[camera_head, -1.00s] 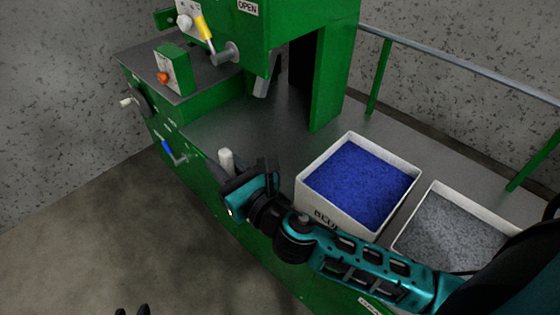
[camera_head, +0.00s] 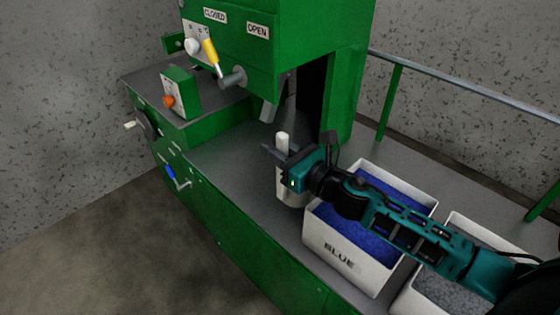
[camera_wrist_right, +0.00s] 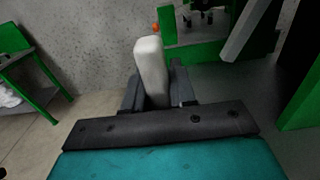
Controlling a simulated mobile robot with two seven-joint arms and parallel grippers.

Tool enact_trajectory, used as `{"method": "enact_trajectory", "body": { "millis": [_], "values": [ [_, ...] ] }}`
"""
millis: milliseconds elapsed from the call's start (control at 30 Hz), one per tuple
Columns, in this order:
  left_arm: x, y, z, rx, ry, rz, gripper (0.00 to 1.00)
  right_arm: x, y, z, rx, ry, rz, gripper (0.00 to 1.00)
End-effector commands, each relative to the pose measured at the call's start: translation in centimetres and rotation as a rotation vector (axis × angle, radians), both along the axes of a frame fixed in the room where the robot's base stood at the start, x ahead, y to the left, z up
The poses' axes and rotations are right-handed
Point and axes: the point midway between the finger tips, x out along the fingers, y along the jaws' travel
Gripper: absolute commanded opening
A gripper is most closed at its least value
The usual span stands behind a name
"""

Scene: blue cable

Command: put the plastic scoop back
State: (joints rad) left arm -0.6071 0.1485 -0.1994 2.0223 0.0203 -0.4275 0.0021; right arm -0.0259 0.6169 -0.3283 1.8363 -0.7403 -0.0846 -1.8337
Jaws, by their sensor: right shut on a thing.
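The white plastic scoop (camera_head: 290,190) is in my right gripper (camera_head: 282,158), with its handle sticking up above the fingers and its body hanging below. It is over the grey machine bench, to the left of the white bin marked BLUE (camera_head: 340,255). In the right wrist view the white handle (camera_wrist_right: 151,62) stands between the two dark fingers (camera_wrist_right: 157,92). The scoop's lower part is hidden there. I cannot tell whether the scoop touches the bench. My left gripper is out of view.
The BLUE bin holds blue granules (camera_head: 350,228). A second white bin with grey granules (camera_head: 445,292) stands to its right, partly behind my arm. The green machine (camera_head: 300,45) with a yellow lever (camera_head: 210,52) rises behind. A railing (camera_head: 460,87) runs along the back right.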

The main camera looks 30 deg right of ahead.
Motion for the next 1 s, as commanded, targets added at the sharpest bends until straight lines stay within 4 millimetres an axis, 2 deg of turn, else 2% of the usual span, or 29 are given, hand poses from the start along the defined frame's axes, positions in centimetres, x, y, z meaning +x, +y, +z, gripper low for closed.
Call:
{"method": "enact_trajectory", "body": {
  "millis": [167, 400, 633, 767, 800, 1000],
  "values": [
    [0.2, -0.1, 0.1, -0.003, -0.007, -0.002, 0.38, 0.3, -0.8, -0.4, 0.001, 0.000, -0.001, 0.00],
    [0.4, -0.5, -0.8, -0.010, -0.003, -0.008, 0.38, 0.2, -0.8, -3.6, 0.003, 0.002, -0.001, 0.00],
    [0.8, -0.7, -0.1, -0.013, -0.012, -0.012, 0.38, 0.2, -0.8, -3.5, 0.000, 0.000, 0.000, 0.00],
    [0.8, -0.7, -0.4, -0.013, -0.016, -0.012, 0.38, 0.2, -0.7, -3.9, 0.000, 0.000, 0.000, 0.00],
    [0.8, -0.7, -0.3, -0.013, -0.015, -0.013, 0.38, 0.2, -0.7, -3.9, 0.000, 0.000, 0.000, 0.27],
    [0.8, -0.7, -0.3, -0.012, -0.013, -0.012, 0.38, 0.2, -0.7, -3.8, 0.001, 0.001, 0.000, 0.46]
  ]
}}
